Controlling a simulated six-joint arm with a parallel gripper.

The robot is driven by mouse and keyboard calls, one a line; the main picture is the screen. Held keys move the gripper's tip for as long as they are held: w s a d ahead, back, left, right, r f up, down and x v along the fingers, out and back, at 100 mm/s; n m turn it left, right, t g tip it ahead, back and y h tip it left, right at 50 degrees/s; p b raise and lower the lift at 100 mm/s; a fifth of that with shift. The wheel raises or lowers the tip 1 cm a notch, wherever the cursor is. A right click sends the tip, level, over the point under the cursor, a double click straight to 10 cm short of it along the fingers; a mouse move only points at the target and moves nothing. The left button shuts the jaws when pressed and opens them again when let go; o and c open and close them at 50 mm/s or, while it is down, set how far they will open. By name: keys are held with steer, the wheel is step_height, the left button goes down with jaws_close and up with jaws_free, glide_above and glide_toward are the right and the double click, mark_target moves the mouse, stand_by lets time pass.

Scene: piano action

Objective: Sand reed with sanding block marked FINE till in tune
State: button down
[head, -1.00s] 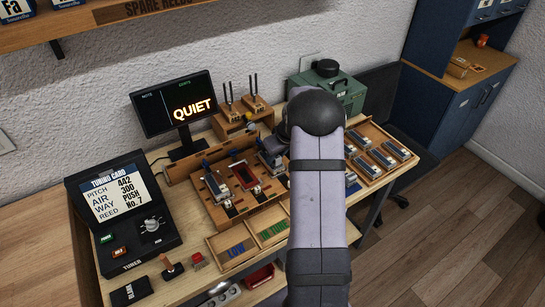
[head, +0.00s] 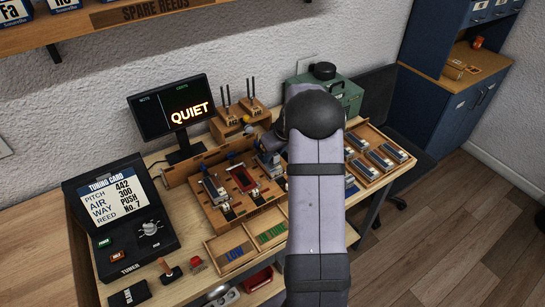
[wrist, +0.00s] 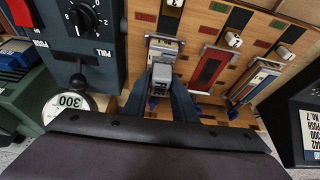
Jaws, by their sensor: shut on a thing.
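My gripper (wrist: 163,100) shows two dark blue fingers in the wrist view, shut on a small grey block (wrist: 161,73); any marking on it is unreadable. The block is over a pale metal reed plate (wrist: 163,43) in the end slot of the wooden bench; I cannot tell if they touch. In the head view my gripper (head: 268,156) is at the bench's right slot, partly behind my arm. The other slots hold a red plate (head: 243,179) and a grey-framed plate (head: 214,189). The monitor (head: 172,106) reads QUIET. The tuning card (head: 114,197) shows 442, 300, PUSH, No. 7.
The tuner box (head: 122,238) stands left of the bench. A wooden tray of plates (head: 378,150) lies right. A gauge marked 300 (wrist: 70,104) and a dial (wrist: 83,15) are close beside my gripper.

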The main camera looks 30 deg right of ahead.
steer(key=shift+w+r+p, duration=0.1)
steer(key=shift+r+p, duration=1.4)
steer(key=shift+r, duration=1.3)
stand_by(3.0)
